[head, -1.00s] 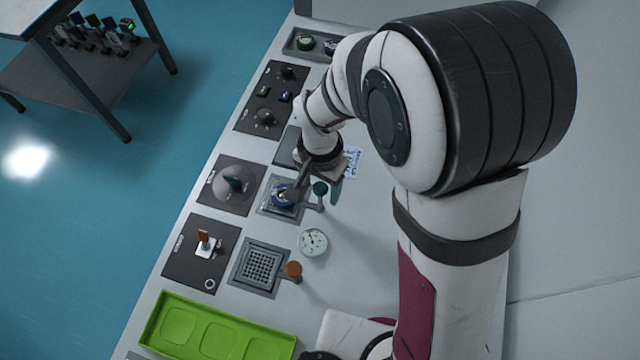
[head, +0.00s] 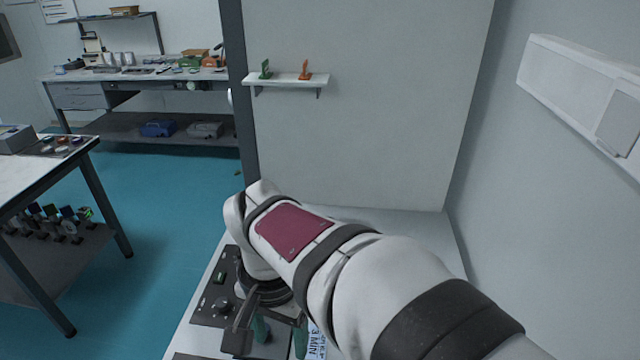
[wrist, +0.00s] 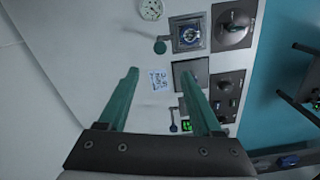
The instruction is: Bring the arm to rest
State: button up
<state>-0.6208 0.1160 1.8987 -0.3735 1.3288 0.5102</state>
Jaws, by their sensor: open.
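My arm reaches forward over the light bench from the lower right of the head view. My gripper (head: 281,335) hangs at its end, low in the head view near the dark control panel (head: 216,294). In the wrist view my gripper (wrist: 157,73) shows two green fingers spread wide apart, with nothing between them but the bench top and a printed card (wrist: 158,79) beyond. The fingers appear clear of the bench. The card also shows partly in the head view (head: 316,341), beside the gripper.
The wrist view shows a square fixture (wrist: 188,34) with a blue part, a green-knobbed lever (wrist: 160,47), a round dial (wrist: 151,9) and a knob panel (wrist: 233,24). A wall (head: 360,120) with a small shelf (head: 288,80) stands behind. Another table (head: 40,170) stands left.

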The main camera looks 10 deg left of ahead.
jog(key=s+d+f+m+y, duration=0.1)
jog(key=s+d+m, duration=0.1)
jog(key=s+d, duration=1.2)
jog(key=shift+d+f+m+y, duration=0.3)
jog(key=shift+d+f+y, duration=0.1)
jog(key=shift+d, duration=0.5)
